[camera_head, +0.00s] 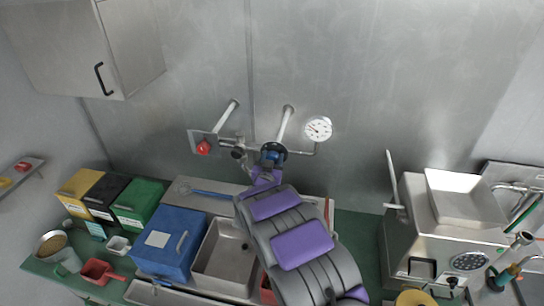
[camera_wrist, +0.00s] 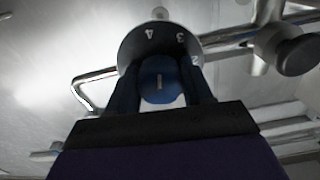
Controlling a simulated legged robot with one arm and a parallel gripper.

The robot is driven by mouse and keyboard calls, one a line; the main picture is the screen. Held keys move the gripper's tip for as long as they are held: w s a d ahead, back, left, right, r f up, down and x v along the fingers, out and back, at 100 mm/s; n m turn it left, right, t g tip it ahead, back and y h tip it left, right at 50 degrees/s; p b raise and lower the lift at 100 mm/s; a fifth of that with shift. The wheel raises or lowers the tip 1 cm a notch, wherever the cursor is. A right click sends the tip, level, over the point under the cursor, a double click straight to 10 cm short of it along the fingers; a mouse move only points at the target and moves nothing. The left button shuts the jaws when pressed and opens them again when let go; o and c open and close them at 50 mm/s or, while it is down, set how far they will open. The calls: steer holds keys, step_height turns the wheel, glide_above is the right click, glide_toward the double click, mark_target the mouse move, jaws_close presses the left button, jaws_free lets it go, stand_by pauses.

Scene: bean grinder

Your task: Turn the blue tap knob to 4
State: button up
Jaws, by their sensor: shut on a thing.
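The blue tap knob (camera_head: 273,153) is on the pipework at the back wall, in the middle of the head view. In the wrist view the blue knob (camera_wrist: 158,80) shows a short light mark on its face. A grey dial (camera_wrist: 190,43) behind it carries the numbers 4, 3 and 2; the 4 is near the top, left of the 3. My gripper (camera_wrist: 162,92) is shut on the knob, with one dark finger on each side. In the head view my gripper (camera_head: 266,176) is partly hidden by my purple and grey arm.
A red knob (camera_head: 203,147) is left of the blue one, and a round gauge (camera_head: 318,129) is at its upper right. Below are a sink (camera_head: 224,262) and a blue box (camera_head: 170,240). A steel machine (camera_head: 440,240) stands at the right.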

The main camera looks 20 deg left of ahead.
steer(key=shift+f+n, duration=0.3)
steer(key=shift+n, duration=0.2)
steer(key=o, duration=0.9)
steer(key=shift+w+a, duration=0.1)
steer(key=shift+o, duration=0.6)
steer(key=shift+r, duration=0.2)
steer(key=s+b, duration=0.2)
steer(key=s, duration=1.5)
steer(key=shift+s+d, duration=0.25)
steer(key=shift+d, duration=0.1)
steer(key=shift+f, duration=0.1)
